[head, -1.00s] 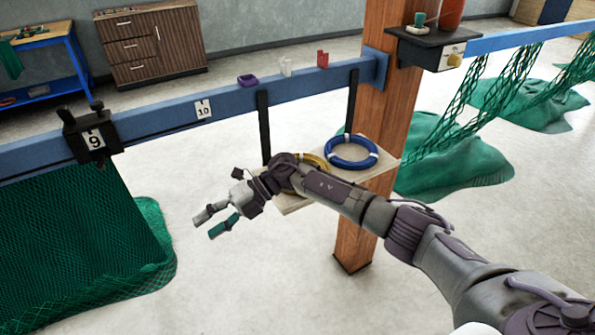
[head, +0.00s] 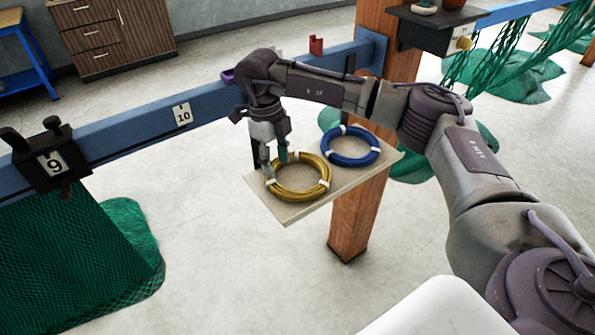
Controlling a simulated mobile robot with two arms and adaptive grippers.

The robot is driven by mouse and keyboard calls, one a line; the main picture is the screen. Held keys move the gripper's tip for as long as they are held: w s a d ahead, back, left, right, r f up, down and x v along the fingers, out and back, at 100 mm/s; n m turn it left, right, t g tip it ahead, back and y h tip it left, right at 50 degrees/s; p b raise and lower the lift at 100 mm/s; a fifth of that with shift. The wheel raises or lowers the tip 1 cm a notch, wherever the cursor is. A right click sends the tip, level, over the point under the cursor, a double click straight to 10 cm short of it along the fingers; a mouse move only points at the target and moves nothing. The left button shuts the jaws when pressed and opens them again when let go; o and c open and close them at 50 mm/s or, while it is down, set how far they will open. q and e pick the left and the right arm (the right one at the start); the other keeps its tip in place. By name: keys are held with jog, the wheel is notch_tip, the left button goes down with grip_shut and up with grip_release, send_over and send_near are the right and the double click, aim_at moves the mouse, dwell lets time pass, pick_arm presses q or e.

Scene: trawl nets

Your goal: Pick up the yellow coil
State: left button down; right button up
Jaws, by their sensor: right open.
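The yellow coil (head: 299,196) lies flat on the left part of a pale shelf board (head: 291,215), with white ties around it. A blue coil (head: 350,160) lies on the board behind it to the right. My right gripper (head: 275,170) points down at the far left edge of the yellow coil. Its fingers are open, one grey and one teal at the tip. The fingertips overlap the coil's edge in the picture; I cannot tell whether they touch it. My left gripper is not in view.
A blue rail (head: 125,132) runs behind the board, with a clamp marked 9 (head: 50,162) at left. A wooden post (head: 357,207) stands under the board. Green netting (head: 75,245) hangs at lower left. A red holder (head: 316,45) sits on the rail.

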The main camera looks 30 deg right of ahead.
aim_at(282, 189)
notch_tip(282, 189, down, 2)
jog(key=shift+f, duration=0.25)
jog(key=shift+d+f, duration=0.1)
jog(key=shift+f, duration=0.15)
jog(key=f+p, duration=0.1)
jog(key=f, duration=0.1)
jog(key=s+f+p, duration=0.1)
jog(key=f, duration=0.1)
jog(key=shift+s+d+p, duration=0.1)
jog(key=shift+d+p, duration=0.15)
jog(key=shift+p, duration=0.1)
jog(key=shift+f, duration=0.55)
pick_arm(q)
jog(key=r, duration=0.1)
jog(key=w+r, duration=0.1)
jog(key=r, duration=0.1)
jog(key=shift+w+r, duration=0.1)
pick_arm(e)
jog(key=shift+c, duration=1.2)
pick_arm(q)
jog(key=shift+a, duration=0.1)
pick_arm(e)
grip_shut()
